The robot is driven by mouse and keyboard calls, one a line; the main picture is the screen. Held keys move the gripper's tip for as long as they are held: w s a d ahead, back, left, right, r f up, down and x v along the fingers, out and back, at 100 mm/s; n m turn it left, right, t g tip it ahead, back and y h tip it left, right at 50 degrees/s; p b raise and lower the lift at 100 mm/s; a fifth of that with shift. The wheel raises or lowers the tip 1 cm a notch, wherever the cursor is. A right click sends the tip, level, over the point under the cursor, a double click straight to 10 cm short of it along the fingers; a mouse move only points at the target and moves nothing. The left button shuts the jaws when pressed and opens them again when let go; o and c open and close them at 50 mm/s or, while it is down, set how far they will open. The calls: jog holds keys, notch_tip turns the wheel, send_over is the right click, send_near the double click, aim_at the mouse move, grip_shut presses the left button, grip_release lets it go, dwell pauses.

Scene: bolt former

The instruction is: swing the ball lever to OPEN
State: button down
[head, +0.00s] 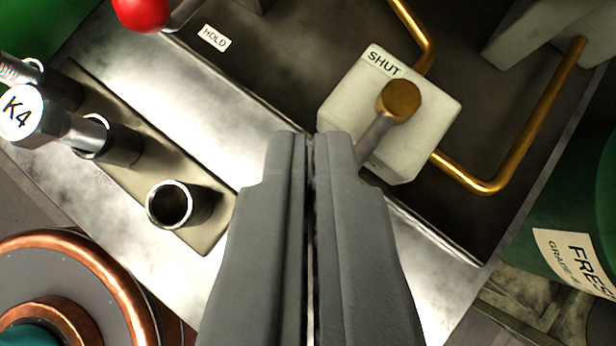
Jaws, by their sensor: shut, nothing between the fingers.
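A pale block (342,105) with a SHUT label (383,61) sits on the dark panel, right of centre. A short grey lever with a brass ball end (399,100) stands in front of the block, below the SHUT label. A red ball (141,12) on a grey rod, partly cut off, is at the top left near a HOLD label (214,38). No OPEN label is visible. My gripper (310,138) is shut and empty. Its tips are just left of the brass-ended lever, and the right finger overlaps the lower end of its stem; I cannot tell whether they touch.
Brass pipes (515,155) run from the block. A plate with sockets (217,205) is at left; one is empty, and a bolt marked K4 (22,115) is by another. A copper-rimmed coil (120,300) is lower left. A green drum (560,205) is at right.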

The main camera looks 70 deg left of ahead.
jog(key=v, duration=1.6)
jog(key=shift+d+r, duration=0.15)
jog(key=shift+r, duration=0.05)
jog(key=shift+s, duration=0.1)
jog(key=s+r+m+t+h, duration=0.1)
jog(key=s+m+t+h, duration=0.2)
jog(key=s, duration=0.7)
jog(key=s+d+r+m+t+h, duration=0.1)
jog(key=s+r+m+t+h, duration=0.1)
jog(key=s+m+t, duration=0.4)
jog(key=s+d+r+m+t+h, duration=0.1)
jog(key=s+m+t, duration=0.4)
jog(key=s, duration=0.9)
jog(key=shift+r+h, duration=0.5)
jog(key=shift+h, duration=0.8)
